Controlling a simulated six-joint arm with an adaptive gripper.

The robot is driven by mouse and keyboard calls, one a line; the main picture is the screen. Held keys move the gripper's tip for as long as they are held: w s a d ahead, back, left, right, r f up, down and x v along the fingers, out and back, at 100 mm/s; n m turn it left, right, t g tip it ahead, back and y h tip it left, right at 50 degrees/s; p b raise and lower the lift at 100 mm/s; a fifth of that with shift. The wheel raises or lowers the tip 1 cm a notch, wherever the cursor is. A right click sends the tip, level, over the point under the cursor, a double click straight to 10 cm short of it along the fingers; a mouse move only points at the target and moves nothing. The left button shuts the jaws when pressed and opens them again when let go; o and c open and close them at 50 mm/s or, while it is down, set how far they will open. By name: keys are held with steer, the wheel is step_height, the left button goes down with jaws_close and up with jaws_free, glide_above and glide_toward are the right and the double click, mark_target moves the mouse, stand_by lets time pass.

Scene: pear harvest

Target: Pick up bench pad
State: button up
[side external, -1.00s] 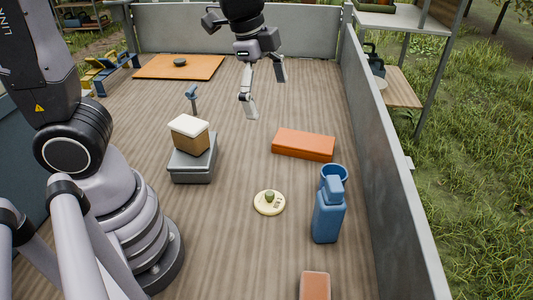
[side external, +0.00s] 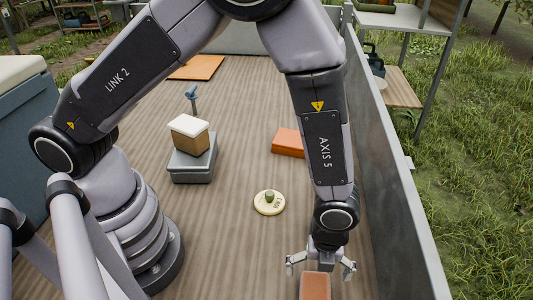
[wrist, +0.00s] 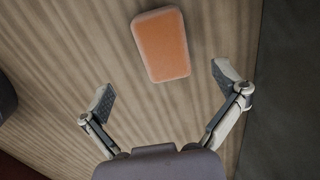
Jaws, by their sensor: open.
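A small orange-brown pad, seemingly the bench pad (side external: 315,287), lies flat on the wooden deck at the bottom edge of the side view, partly cut off. The wrist view shows it whole (wrist: 161,45), a rounded orange block with a paler edge. My gripper (side external: 320,269) is open and empty, its fingers spread to either side near the pad's far end. In the wrist view the pad lies ahead of the fingertips (wrist: 164,86), roughly between their lines and slightly tilted. No contact shows.
A grey side wall (side external: 395,190) runs close to the right of my gripper. A cream disc with a green item (side external: 269,203), a larger orange block (side external: 287,142) and a grey scale with a box (side external: 193,168) stand farther back. Bare deck lies left of the pad.

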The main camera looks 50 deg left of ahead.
mark_target(316, 291)
steer(key=f, duration=0.6)
steer(key=shift+d+f, duration=0.25)
steer(key=shift+d, duration=0.05)
steer(key=shift+c, duration=0.3)
steer(key=c, duration=1)
steer(key=shift+r, duration=0.1)
